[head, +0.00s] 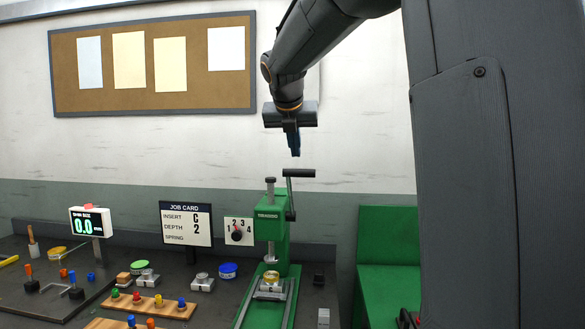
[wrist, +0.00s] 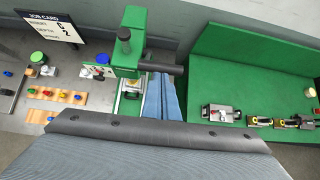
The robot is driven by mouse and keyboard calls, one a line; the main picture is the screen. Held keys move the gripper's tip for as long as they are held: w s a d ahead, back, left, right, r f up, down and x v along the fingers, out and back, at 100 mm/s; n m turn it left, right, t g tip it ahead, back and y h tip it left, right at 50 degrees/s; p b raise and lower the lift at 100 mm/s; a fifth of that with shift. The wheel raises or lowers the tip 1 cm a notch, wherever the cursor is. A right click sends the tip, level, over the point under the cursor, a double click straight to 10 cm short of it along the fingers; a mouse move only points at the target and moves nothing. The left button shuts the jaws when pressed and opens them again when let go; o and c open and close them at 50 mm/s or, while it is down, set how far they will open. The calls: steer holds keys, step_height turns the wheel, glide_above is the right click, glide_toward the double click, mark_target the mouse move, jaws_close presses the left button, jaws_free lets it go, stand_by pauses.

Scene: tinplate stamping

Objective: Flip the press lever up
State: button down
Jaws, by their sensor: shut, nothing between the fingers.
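The green press (head: 271,232) stands on the bench in the middle of the head view. Its black lever (head: 290,198) is on the right side of the press head, with a slim arm standing near upright. A thick dark handle (head: 300,173) sticks out to the right from the arm's top. In the wrist view the dark handle (wrist: 160,67) lies beside the green press head (wrist: 130,40). My gripper (head: 295,154) is shut and empty, blue fingers pointing down, just above the handle in the head view. Its fingertips (wrist: 162,80) overlap the handle's near side in the wrist view; contact cannot be told.
A small yellow-topped tin (head: 271,276) sits in a holder on the press bed. A job card (head: 187,224) and a dial plate (head: 238,231) stand left of the press. Wooden trays with coloured pegs (head: 150,306) lie front left.

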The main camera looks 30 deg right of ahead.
steer(key=s+a+f+m+g+y+b, duration=0.1)
steer(key=s+a+f+m+b, duration=0.15)
steer(key=f+m, duration=0.45)
steer(key=s+a+f+m+g+y+b, duration=0.1)
steer(key=s+a+f+m, duration=0.2)
steer(key=f, duration=0.8)
steer(key=s+a+f+m+g+y+b, duration=0.15)
steer(key=a+f+m, duration=0.25)
steer(key=f, duration=0.4)
steer(key=s+a+f+m+g+b, duration=0.1)
steer(key=s+a+f+m+b, duration=0.1)
steer(key=s+f+m, duration=0.5)
steer(key=s+a+f+m+g+y+b, duration=0.1)
steer(key=s+a+f+m, duration=0.3)
steer(key=s+f+m, duration=0.4)
steer(key=s+f+b, duration=0.1)
steer(key=s+f, duration=0.3)
steer(key=f, duration=0.2)
steer(key=shift+s+a+f+m, duration=0.2)
steer(key=shift+a+f+m, duration=0.1)
steer(key=shift+a+f, duration=0.1)
